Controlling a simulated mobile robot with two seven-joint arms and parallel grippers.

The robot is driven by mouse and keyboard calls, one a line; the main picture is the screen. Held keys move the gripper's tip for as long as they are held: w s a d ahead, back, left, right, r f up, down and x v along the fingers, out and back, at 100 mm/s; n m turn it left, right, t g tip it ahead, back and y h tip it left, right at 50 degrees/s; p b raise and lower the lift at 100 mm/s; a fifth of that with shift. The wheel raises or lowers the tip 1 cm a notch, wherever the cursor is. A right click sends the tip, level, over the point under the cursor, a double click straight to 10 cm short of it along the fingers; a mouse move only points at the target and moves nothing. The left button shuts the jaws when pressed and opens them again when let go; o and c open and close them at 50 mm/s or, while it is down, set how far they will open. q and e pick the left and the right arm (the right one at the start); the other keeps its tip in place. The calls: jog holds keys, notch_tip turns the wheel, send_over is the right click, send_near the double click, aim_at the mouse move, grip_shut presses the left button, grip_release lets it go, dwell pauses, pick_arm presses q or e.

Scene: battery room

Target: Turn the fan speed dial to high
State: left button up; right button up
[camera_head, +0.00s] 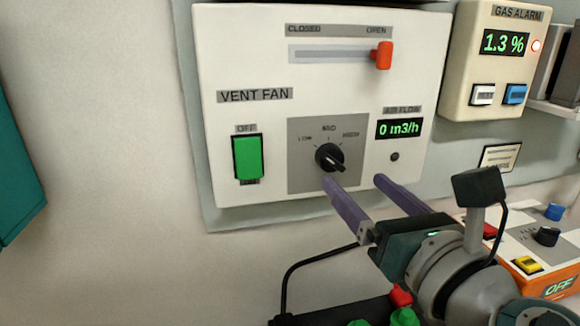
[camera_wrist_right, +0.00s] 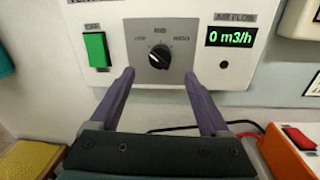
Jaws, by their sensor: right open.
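The black fan speed dial (camera_head: 329,157) sits on a grey plate marked low, mid and high on the white vent fan panel (camera_head: 240,60). In the wrist view the dial (camera_wrist_right: 159,57) lies between and just beyond my fingertips. I cannot tell surely which mark its pointer is set to. My right gripper (camera_head: 354,181) is open and empty, its purple fingers apart, below and in front of the dial. In the wrist view the right gripper (camera_wrist_right: 159,75) straddles the dial's line without visibly touching it. My left gripper is not in view.
A red slider (camera_head: 381,56) stands at the OPEN end. A green switch (camera_head: 247,157) is left of the dial, under an OFF label. The air flow display (camera_head: 399,128) reads 0 m3/h. A gas alarm (camera_head: 503,42) reads 1.3 %. An orange box (camera_head: 556,284) stands at lower right.

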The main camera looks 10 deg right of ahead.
aim_at(338, 164)
jog(key=w, duration=0.4)
jog(key=w+b, duration=0.1)
jog(key=w, duration=0.2)
jog(key=shift+a, duration=0.35)
grip_shut()
